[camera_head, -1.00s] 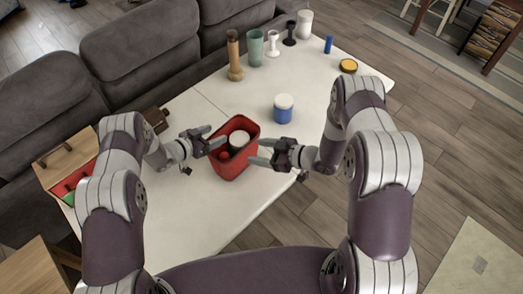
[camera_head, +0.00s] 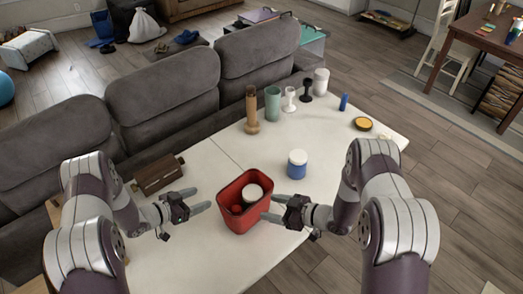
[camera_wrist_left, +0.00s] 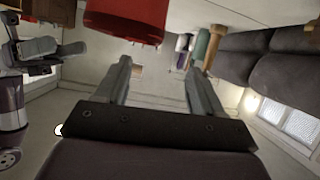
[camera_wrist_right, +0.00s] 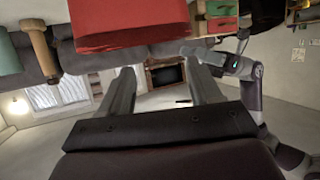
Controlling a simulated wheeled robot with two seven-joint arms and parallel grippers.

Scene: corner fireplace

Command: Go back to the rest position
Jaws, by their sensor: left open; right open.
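My left gripper (camera_head: 200,201) is open and empty above the white table (camera_head: 215,270), to the left of a red bin (camera_head: 243,216). My right gripper (camera_head: 279,208) is open and empty close to the bin's right side. The bin stands upright and holds a white-topped jar (camera_head: 253,192) and a red round thing (camera_head: 236,209). The bin also shows at the top of the left wrist view (camera_wrist_left: 125,22) and of the right wrist view (camera_wrist_right: 128,22). Nothing is between the fingers in either wrist view.
A blue jar with a white lid (camera_head: 297,165) stands behind the bin. A wooden pepper mill (camera_head: 252,110), a green cup (camera_head: 272,104) and other items line the far edge. A brown box (camera_head: 160,174) lies at the left. A grey sofa (camera_head: 165,95) borders the table.

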